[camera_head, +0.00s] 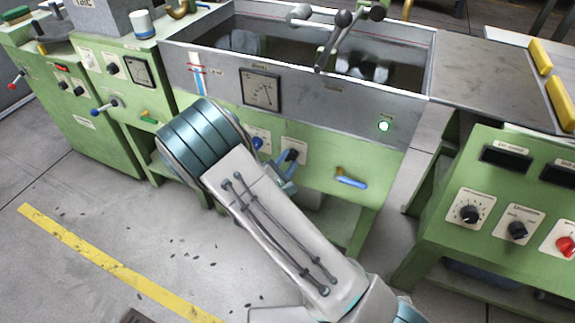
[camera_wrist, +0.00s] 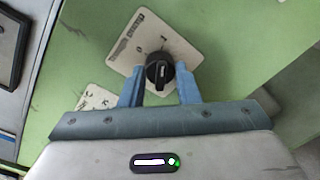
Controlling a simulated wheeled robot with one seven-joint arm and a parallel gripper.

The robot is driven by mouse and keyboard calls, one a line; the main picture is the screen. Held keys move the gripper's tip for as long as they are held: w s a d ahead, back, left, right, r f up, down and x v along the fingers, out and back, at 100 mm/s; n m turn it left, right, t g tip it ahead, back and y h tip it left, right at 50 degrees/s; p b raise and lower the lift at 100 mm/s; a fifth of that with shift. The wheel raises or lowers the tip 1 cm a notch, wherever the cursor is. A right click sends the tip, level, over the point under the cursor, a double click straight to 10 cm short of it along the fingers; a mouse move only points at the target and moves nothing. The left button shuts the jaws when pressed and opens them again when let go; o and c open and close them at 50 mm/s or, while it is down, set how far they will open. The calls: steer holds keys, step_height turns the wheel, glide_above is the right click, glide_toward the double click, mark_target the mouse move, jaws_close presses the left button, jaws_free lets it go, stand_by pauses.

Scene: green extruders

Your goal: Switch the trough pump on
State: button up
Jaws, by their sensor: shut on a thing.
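A black rotary knob (camera_wrist: 158,72) sits on a cream label plate (camera_wrist: 137,42) on the green front panel below the grey trough (camera_head: 335,105). The plate also shows in the head view (camera_head: 298,144). My gripper (camera_wrist: 159,82) has its two blue fingers on either side of the knob and is shut on it. In the head view my gripper (camera_head: 286,168) is at the panel, partly hidden by my arm. The label's words are too small to read. A green lamp (camera_head: 384,126) on the trough front is lit.
A gauge (camera_head: 261,91) is on the trough front left of the lamp. A blue-handled lever (camera_head: 351,181) sits right of my gripper. Another green cabinet (camera_head: 495,205) with knobs stands at the right. Floor space is free at the lower left.

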steer(key=shift+m, duration=0.3)
stand_by(0.4)
steer(key=o, duration=1)
steer(key=shift+s, duration=0.1)
steer(key=v, duration=1.3)
steer(key=shift+s+a+r+p, duration=0.1)
steer(key=shift+s+a+p, duration=0.05)
steer(key=shift+s+p, duration=0.2)
